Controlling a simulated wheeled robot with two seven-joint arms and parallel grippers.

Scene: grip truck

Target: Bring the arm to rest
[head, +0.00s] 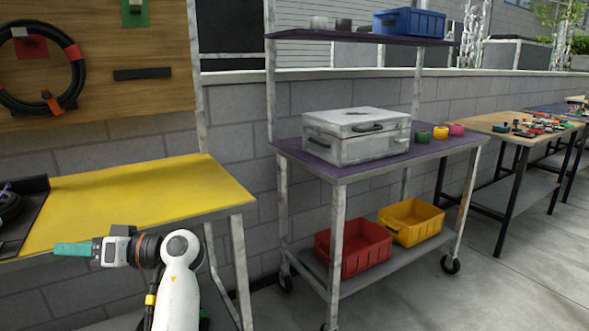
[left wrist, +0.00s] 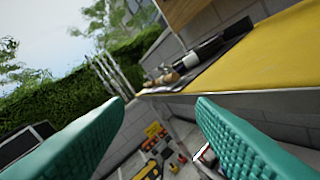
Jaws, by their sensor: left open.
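My left gripper (head: 72,250) points to the left in the head view, in front of the yellow table's front edge. Its teal fingers also show in the left wrist view (left wrist: 160,110), spread wide apart with nothing between them. My left arm is white with a dark wrist and bends down at the elbow. The yellow-topped table (head: 140,200) stands just behind the gripper. My right gripper is in neither view.
A purple cart (head: 345,176) carries a metal case (head: 355,138), with red (head: 352,252) and yellow (head: 411,222) bins below. A black tray (head: 22,215) lies at the yellow table's left end. A wooden table (head: 510,122) stands at the right. The floor at the lower right is clear.

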